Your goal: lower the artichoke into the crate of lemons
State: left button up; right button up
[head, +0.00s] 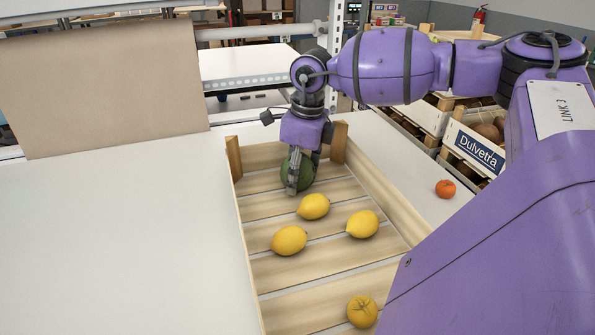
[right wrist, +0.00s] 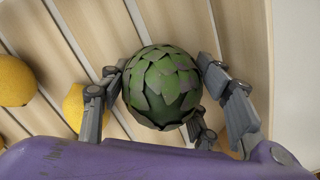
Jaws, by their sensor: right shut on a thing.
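The green artichoke (right wrist: 160,88) is between the fingers of my right gripper (head: 299,172), which is shut on it. In the head view the artichoke (head: 307,170) is partly hidden behind a finger, at the far end of the wooden crate (head: 262,178). It is inside the crate's outline, low over the slats; I cannot tell whether it touches them. Three lemons lie in the crate: one (head: 314,206) just in front of the gripper, one (head: 289,240) to the left and one (head: 362,224) to the right. My left gripper is not in view.
An orange-yellow fruit (head: 362,311) lies at the crate's near end. A small orange fruit (head: 446,188) sits on the table right of the crate. Crates labelled Dulvetra (head: 478,150) stand behind it. A brown board (head: 105,85) stands at back left. The white table (head: 110,240) is clear on the left.

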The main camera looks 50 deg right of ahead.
jog(key=o, duration=1.4)
jog(key=shift+o, duration=0.2)
jog(key=r, duration=0.4)
jog(key=s+r, duration=0.1)
jog(key=r, duration=0.7)
jog(key=shift+s+d, duration=0.15)
jog(key=shift+d, duration=0.2)
jog(key=shift+r, duration=0.1)
